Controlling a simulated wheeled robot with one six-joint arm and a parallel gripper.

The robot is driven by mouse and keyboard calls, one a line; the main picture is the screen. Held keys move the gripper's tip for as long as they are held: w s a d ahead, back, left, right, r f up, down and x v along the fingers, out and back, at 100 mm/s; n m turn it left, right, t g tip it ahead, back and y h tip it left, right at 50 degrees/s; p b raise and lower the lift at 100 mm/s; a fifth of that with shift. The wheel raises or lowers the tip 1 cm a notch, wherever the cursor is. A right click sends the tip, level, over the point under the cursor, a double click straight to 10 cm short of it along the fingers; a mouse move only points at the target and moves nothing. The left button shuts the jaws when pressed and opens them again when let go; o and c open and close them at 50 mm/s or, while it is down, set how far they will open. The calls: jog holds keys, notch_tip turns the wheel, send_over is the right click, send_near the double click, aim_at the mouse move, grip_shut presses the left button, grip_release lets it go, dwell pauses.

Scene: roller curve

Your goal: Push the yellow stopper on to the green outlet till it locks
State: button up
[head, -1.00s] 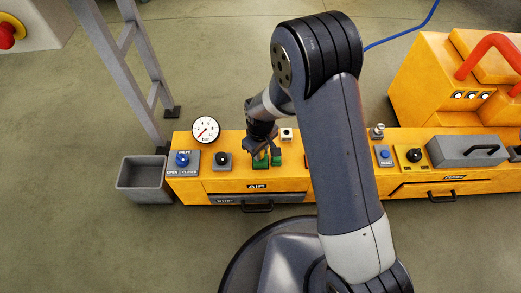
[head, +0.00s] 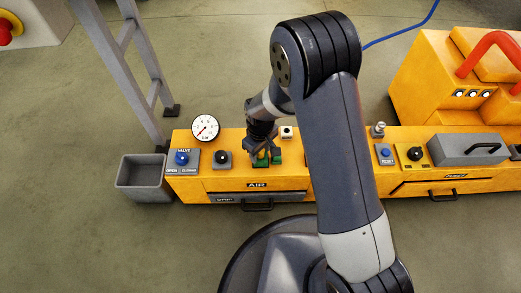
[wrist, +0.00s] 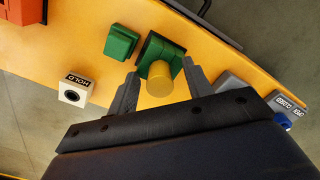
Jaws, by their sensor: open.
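The yellow stopper (wrist: 160,80) is a short cylinder, seen end-on in the wrist view. It stands at the green outlet (wrist: 155,47), which has a square block and a rounded collar. I cannot tell whether it is fully seated or locked. My gripper (wrist: 160,66) is open, with one finger on each side of the stopper and gaps showing between. In the head view my gripper (head: 262,152) is low over the orange bench, and a bit of yellow shows between its fingers above the green outlet (head: 261,163).
A second green block (wrist: 121,42) sits beside the outlet. A white HOLD box (wrist: 74,90) is close to one finger. A black knob (head: 222,158), a blue valve knob (head: 182,158) and a gauge (head: 205,127) stand left on the bench. A grey bin (head: 142,174) is beyond its left end.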

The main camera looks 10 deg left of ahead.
notch_tip(320, 180, up, 11)
jog(key=p, duration=0.4)
jog(key=shift+p, duration=0.3)
jog(key=shift+f, duration=0.15)
notch_tip(320, 180, down, 11)
jog(key=b, duration=0.4)
jog(key=shift+b, duration=0.35)
jog(key=shift+r+p, duration=0.35)
jog(key=shift+r, duration=0.2)
jog(key=shift+f, duration=0.1)
